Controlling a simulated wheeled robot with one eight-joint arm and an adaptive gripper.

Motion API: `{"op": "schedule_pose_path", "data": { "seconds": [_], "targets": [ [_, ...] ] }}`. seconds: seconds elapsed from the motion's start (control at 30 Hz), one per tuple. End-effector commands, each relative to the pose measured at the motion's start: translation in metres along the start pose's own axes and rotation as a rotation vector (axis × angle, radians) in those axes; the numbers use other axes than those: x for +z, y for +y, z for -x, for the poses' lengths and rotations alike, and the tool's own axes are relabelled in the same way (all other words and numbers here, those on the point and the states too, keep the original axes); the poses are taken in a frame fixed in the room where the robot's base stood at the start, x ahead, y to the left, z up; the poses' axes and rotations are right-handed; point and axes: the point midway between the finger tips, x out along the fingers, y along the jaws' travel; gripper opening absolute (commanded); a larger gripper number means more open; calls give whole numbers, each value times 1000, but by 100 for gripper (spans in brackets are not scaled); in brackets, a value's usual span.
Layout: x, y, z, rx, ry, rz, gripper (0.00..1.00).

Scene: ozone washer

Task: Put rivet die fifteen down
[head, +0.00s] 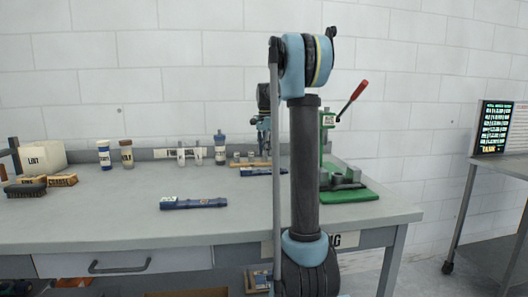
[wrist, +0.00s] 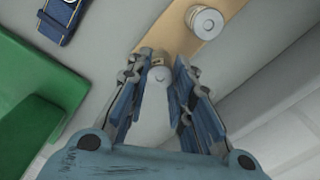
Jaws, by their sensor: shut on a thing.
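My gripper (wrist: 158,88) is shut on a small pale metal cylinder, rivet die fifteen (wrist: 158,78), held between the blue-padded fingers. The die is at the near end of a light wooden strip (wrist: 176,38); I cannot tell whether it touches the strip. Another silver die (wrist: 205,22) stands on the strip, just beyond the fingers. In the head view my gripper (head: 264,152) points down over the back of the bench, by the wooden strip (head: 236,165). My arm partly covers this area, and no number on the held die is readable.
A blue tool (wrist: 60,20) lies left of the strip. A green press (head: 345,180) with a red-knobbed lever stands to the right. Bottles (head: 220,149) stand left along the bench back. Another blue tool (head: 193,202) lies on the open bench top (head: 120,215).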

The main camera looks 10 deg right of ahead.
Motion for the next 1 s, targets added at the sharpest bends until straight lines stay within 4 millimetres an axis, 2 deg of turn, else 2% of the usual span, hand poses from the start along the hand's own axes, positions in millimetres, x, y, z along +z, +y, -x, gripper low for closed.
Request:
{"op": "schedule_pose_path", "data": {
  "seconds": [0.23,0.27,0.3,0.33,0.77,0.87,1.0],
  "targets": [
    [0,0,-2,0,0,0,0],
    [0,0,-1,0,0,0,28],
    [0,0,-1,0,0,0,37],
    [0,0,-1,0,0,0,42],
    [0,0,4,0,0,0,42],
    [0,0,15,0,0,0,42],
    [0,0,39,0,0,0,42]
  ]
}}
